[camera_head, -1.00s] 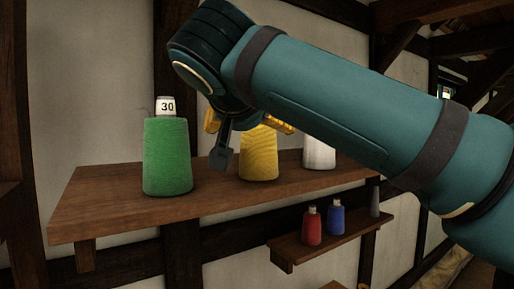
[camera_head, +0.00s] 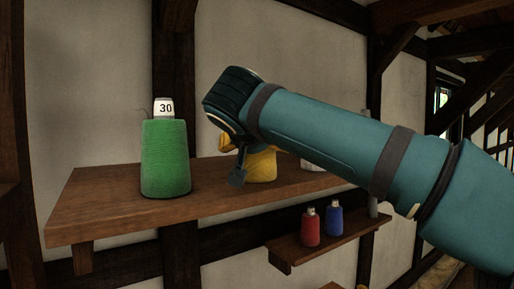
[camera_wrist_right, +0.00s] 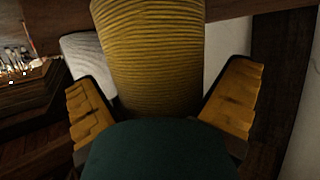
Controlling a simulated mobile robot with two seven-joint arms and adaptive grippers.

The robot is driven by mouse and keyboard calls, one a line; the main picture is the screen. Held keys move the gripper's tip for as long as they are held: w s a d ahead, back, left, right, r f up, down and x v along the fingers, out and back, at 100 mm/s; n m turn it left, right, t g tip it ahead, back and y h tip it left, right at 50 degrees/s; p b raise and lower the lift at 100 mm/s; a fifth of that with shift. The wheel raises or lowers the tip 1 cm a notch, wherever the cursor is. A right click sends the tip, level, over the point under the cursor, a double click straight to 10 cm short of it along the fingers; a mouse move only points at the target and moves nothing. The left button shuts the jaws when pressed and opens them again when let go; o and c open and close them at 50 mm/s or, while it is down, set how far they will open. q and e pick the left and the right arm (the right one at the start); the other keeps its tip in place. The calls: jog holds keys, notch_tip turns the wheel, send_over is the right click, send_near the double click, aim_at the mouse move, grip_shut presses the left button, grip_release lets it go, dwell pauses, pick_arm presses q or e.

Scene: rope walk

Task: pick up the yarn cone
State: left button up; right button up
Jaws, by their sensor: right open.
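A yellow yarn cone (camera_head: 264,168) stands upright on the upper wooden shelf (camera_head: 105,205), its top hidden behind my right arm. My right gripper (camera_head: 238,158) is at this cone. In the right wrist view the gripper (camera_wrist_right: 160,98) is open, with a finger on each side of the yellow cone (camera_wrist_right: 150,55) and gaps visible beside it. A green cone (camera_head: 166,158) with a white top marked 30 stands to the left. A white cone (camera_head: 307,164), mostly hidden by my arm, stands to the right; it also shows in the wrist view (camera_wrist_right: 83,50). My left gripper is not in view.
A lower small shelf (camera_head: 290,248) holds a red spool (camera_head: 310,229), a blue spool (camera_head: 335,219) and a grey one (camera_head: 373,206). A plaster wall with dark timbers stands behind. The upper shelf's left end is bare.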

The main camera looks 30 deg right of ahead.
jog(key=c, duration=1.2)
